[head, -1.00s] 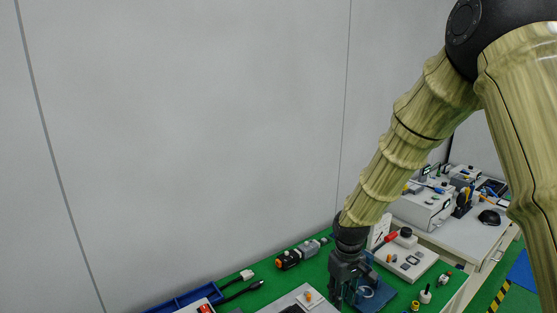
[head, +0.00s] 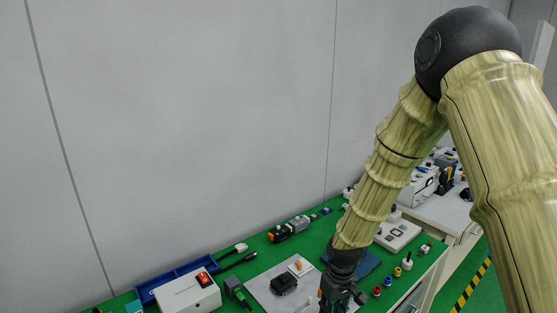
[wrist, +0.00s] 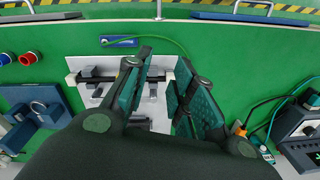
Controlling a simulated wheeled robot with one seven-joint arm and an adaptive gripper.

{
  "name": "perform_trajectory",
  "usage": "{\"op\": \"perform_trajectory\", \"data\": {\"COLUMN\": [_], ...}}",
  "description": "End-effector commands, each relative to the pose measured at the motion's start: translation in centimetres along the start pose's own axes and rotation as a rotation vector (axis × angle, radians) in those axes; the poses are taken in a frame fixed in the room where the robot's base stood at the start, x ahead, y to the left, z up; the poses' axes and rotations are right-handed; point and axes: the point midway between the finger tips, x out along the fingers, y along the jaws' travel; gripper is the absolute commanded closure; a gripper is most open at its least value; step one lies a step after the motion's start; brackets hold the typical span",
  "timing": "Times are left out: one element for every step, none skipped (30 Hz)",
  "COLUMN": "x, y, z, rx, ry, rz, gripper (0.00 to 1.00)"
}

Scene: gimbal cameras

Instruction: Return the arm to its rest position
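My arm (head: 390,165) is bent, with its upper part high at the right and its forearm sloping down to the left. My gripper (head: 338,297) hangs over the near side of the green table (head: 395,288), beside a light grey plate (head: 262,290). The lower end of the gripper is cut off by the picture's edge. In the wrist view my gripper (wrist: 163,66) has its two dark fingers apart, with a clear gap and nothing seen between them. A white plate with a dark bar (wrist: 98,76) shows beyond the fingers.
A blue fixture (head: 365,263) lies behind the gripper. A white box with a red switch (head: 190,293) and a blue tray (head: 175,275) stand at the left. Small coloured knobs (head: 377,291) stand to the right. The space above the table's left part is open.

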Motion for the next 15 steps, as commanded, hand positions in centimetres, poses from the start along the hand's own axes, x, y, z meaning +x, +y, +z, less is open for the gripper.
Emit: {"op": "perform_trajectory", "data": {"x": [1.7, 2.8, 4.1, 5.2, 6.5, 8.2, 9.6, 11.1, 12.9, 14.2, 15.4, 17.0, 18.1, 19.2, 20.6], "y": [-0.1, -0.2, -0.2, -0.4, -0.5, -0.7, -0.8, -1.0, -1.2, -1.4, -1.6, -1.8, -2.0, -2.2, -2.3], "z": [1.0, 1.5, 2.1, 2.8, 3.5, 4.6, 5.5, 6.6, 8.0, 9.0, 10.1, 11.6, 12.7, 13.8, 15.3], "rx": [0.011, 0.019, 0.030, 0.040, 0.051, 0.068, 0.081, 0.095, 0.115, 0.130, 0.144, 0.163, 0.178, 0.194, 0.215], "ry": [-0.004, -0.005, -0.003, -0.004, -0.005, -0.004, -0.004, -0.004, -0.003, -0.002, -0.001, 0.000, 0.001, 0.000, 0.001], "rz": [-0.007, -0.011, -0.016, -0.021, -0.025, -0.031, -0.035, -0.039, -0.043, -0.045, -0.048, -0.050, -0.050, -0.050, -0.049], "gripper": [0.75, 0.75, 0.75, 0.75, 0.75, 0.75, 0.75, 0.75, 0.75, 0.75, 0.75, 0.75, 0.75, 0.75, 0.75]}}
